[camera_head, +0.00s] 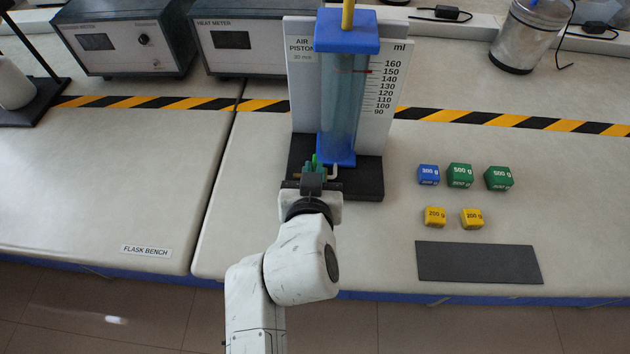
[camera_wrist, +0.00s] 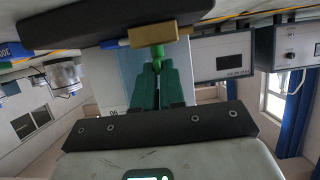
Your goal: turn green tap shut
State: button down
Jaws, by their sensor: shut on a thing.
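The air piston (camera_head: 340,100) stands upright on a black base (camera_head: 370,185), with a blue cap, a clear cylinder and an ml scale. The green tap (camera_head: 315,159) shows as a small green bit low at the cylinder's front left, partly hidden by my gripper. In the wrist view the green tap (camera_wrist: 158,51) hangs below a brass pipe (camera_wrist: 150,35). My gripper (camera_wrist: 159,68) has its dark green fingers closed together on the tap's handle. In the head view my gripper (camera_head: 313,168) reaches the base from the front.
To the right are blue, green and yellow weights (camera_head: 461,176) and a dark mat (camera_head: 478,262). Two meters (camera_head: 128,38) stand behind at left. A striped tape line (camera_head: 470,117) crosses the bench. The bench left of the piston is clear.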

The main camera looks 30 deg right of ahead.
jog(key=shift+f+b, duration=0.2)
jog(key=shift+b, duration=0.15)
dwell(0.3)
jog(key=c, duration=1.4)
grip_release()
jog(key=shift+f, duration=0.1)
jog(key=shift+o, duration=0.9)
jog(key=shift+w+d, duration=0.1)
jog(key=b+v, duration=0.2)
jog(key=v, duration=0.9)
jog(key=shift+w+b, duration=0.2)
jog(key=shift+b, duration=0.1)
